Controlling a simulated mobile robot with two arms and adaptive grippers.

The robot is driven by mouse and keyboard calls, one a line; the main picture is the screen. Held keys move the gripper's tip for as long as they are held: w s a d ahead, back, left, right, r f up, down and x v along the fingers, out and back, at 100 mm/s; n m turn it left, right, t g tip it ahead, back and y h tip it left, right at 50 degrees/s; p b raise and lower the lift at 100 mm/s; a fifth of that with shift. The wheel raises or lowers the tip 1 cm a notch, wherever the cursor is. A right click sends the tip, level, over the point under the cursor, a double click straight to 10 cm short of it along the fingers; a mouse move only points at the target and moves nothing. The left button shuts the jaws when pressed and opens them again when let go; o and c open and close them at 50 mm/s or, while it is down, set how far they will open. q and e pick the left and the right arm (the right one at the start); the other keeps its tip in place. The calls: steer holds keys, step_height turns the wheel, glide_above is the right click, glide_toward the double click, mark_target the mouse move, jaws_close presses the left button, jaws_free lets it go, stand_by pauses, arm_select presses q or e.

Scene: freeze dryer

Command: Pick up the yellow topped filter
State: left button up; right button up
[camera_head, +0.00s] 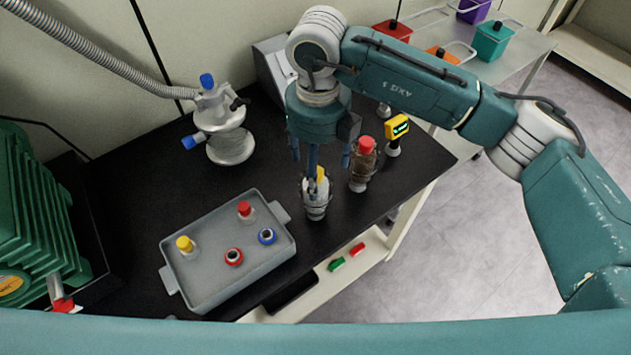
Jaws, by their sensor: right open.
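My right gripper (320,166) points down over the black bench with its fingers apart. Directly below it stands a pale, wire-wrapped vessel (316,207) with a yellow top (321,174). The yellow top shows between the fingers, partly hidden by them. I cannot tell whether the fingers touch it. Another small piece with a yellow cap (184,244) stands in the left part of the grey tray (226,295), clear of the gripper. My left gripper is not in view.
A similar vessel with a red top (366,147) stands just right of the gripper. Behind it is a yellow device with a display (397,127). The tray also holds a red-capped piece (245,210) and red and blue rings. A white apparatus (225,135) stands at back left.

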steer(key=shift+s+f+p, duration=0.35)
steer(key=shift+s+f, duration=0.35)
steer(key=shift+s, duration=0.1)
steer(key=f, duration=0.1)
steer(key=f+p, duration=0.1)
steer(key=f, duration=0.2)
steer(key=shift+w+a+p, duration=0.2)
steer(key=shift+w+p, duration=0.05)
steer(key=shift+p, duration=0.1)
steer(key=shift+f, duration=0.35)
steer(key=shift+s+f, duration=0.1)
steer(key=shift+f, duration=0.05)
steer(key=c, duration=1.2)
steer(key=shift+c, duration=1.2)
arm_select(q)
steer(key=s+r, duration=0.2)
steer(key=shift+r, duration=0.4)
